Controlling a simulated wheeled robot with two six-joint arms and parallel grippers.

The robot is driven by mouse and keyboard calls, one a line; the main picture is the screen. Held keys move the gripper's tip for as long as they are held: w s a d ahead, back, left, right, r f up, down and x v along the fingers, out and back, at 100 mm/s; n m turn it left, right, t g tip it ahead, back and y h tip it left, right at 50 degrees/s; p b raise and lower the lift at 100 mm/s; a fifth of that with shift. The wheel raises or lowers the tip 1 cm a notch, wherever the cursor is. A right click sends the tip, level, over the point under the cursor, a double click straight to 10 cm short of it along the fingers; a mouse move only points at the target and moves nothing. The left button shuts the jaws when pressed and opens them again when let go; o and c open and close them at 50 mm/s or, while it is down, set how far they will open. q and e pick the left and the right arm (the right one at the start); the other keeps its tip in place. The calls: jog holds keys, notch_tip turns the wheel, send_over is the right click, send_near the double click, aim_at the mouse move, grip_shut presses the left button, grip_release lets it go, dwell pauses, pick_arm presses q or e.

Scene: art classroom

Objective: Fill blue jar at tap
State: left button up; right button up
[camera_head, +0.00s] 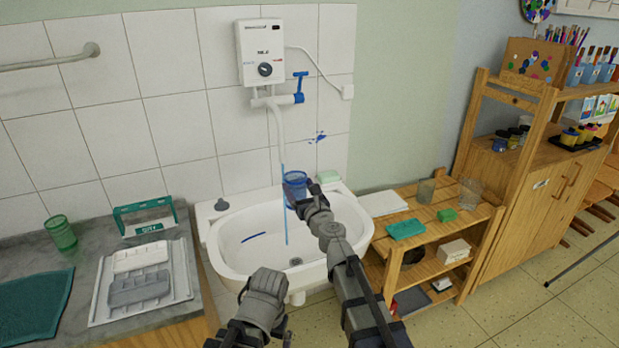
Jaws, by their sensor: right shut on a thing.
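The blue jar (294,186) is a see-through cup, held upright above the basin near the back wall. My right gripper (311,198) is shut on its right side. The white tap spout (276,130) hangs above and slightly left of the jar. The tap's blue handle (299,88) sits on its right. A thin blue stream (285,226) runs down along the jar's left edge and on below it to the basin. I cannot tell whether any enters the jar. My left gripper (263,286) is low at the basin's front; its fingers are hidden.
The white basin (238,232) has a blue streak and a drain. A water heater (263,53) hangs above. Left is a grey counter with a green cup (61,233) and tray (187,281). Right is a wooden shelf (460,232) with clear glasses and sponges.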

pick_arm(q)
notch_tip(320, 180, down, 4)
jog(key=b, duration=0.2)
jog(key=shift+b, duration=0.35)
pick_arm(e)
jog(key=s+a+f, duration=0.3)
jog(key=s+f, duration=0.1)
jog(key=s, duration=0.2)
jog(key=shift+s, duration=0.15)
jog(key=shift+w+a, duration=0.15)
jog(key=shift+w, duration=4.15)
jog(key=w, duration=0.7)
jog(key=shift+w+a, duration=0.15)
jog(key=shift+w, duration=0.05)
dwell(1.3)
